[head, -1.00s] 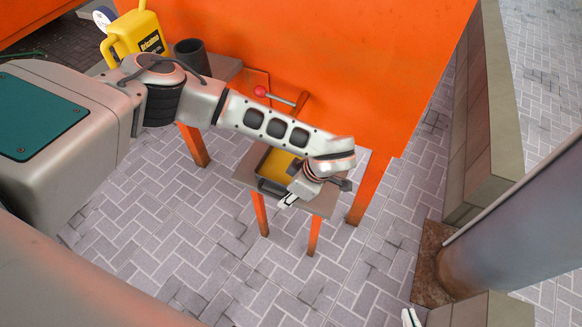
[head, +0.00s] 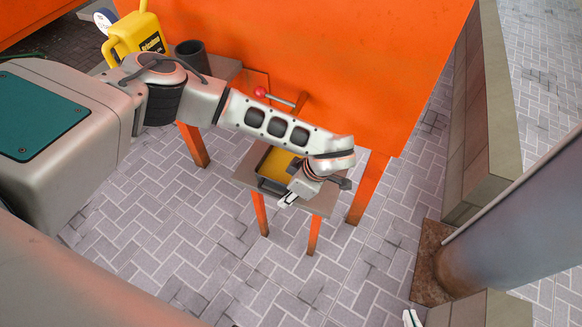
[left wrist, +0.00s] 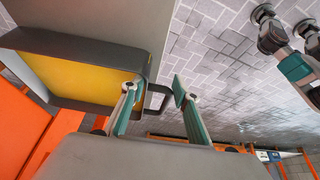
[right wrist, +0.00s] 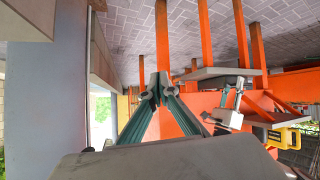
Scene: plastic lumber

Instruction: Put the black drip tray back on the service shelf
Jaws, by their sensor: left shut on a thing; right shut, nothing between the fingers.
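The black drip tray (head: 276,165) with a yellow inside is over the grey service shelf (head: 321,205), a small board on orange legs. It looks level; I cannot tell whether it rests fully on the board. My left gripper (head: 288,200) is at its near right side and partly hides it. In the left wrist view the dark tray wall (left wrist: 95,45) and its loop handle show at the left gripper (left wrist: 158,91), which is shut on the tray. My right gripper (right wrist: 163,91) is shut and empty, away from the tray; its tip shows at the head view's bottom edge (head: 412,318).
A large orange cabinet (head: 300,50) stands behind the shelf, with a red-knobbed lever (head: 275,97). A yellow jug (head: 140,38) and dark cup (head: 192,58) stand on a grey side shelf. A grey post (head: 510,220) is at right. The paved floor in front is clear.

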